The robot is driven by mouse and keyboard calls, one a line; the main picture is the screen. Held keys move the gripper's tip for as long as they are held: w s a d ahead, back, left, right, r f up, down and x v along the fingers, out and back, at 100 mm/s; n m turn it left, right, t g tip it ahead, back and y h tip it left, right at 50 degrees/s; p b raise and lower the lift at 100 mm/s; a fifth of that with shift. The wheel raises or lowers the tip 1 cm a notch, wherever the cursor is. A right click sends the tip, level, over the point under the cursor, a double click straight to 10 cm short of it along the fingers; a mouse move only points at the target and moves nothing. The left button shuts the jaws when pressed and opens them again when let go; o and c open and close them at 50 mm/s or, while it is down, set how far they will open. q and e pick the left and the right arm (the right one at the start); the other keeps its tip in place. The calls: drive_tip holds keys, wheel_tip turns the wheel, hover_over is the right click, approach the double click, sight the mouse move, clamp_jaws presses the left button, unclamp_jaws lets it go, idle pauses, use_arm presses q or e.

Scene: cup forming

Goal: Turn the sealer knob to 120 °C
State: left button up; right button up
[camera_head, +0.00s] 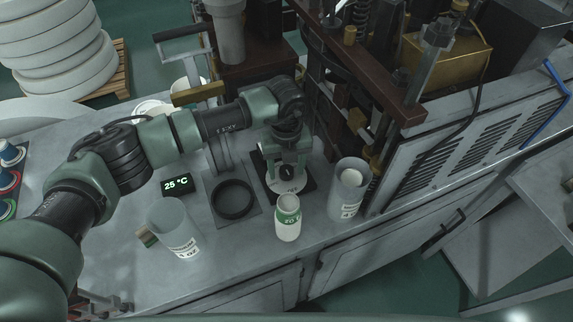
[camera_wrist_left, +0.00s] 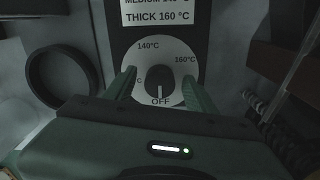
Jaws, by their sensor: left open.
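The sealer knob (camera_wrist_left: 160,93) is dark and round, in the middle of a white dial (camera_wrist_left: 142,62) marked OFF, 140 °C and 160 °C. Its light pointer mark faces OFF. The 120 °C label is mostly hidden behind a finger. My left gripper (camera_wrist_left: 160,86) is open, with one finger on each side of the knob and gaps between. In the head view, my left gripper (camera_head: 287,166) is over the knob (camera_head: 287,172). The green display (camera_head: 177,184) reads 25 °C. My right gripper is not in view.
A dark ring (camera_head: 232,199) lies left of the dial. A green-labelled jar (camera_head: 288,218) stands in front, between a container holding cups (camera_head: 347,190) and another container (camera_head: 175,230). The machine frame (camera_head: 350,75) rises behind on the right.

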use_arm(q)
drive_tip(key=shift+s, duration=0.1)
clamp_jaws()
drive_tip(key=shift+f+m+b, duration=0.15)
drive_tip(key=shift+m+b, duration=0.15)
drive_tip(key=shift+b, duration=0.35)
drive_tip(key=m+b, duration=1.1)
drive_tip(key=b, duration=0.5)
drive_tip(key=shift+m, duration=0.3)
drive_tip(key=shift+m+b, duration=1.4)
drive_tip(key=shift+m, duration=0.4)
drive_tip(key=shift+r, duration=0.2)
unclamp_jaws()
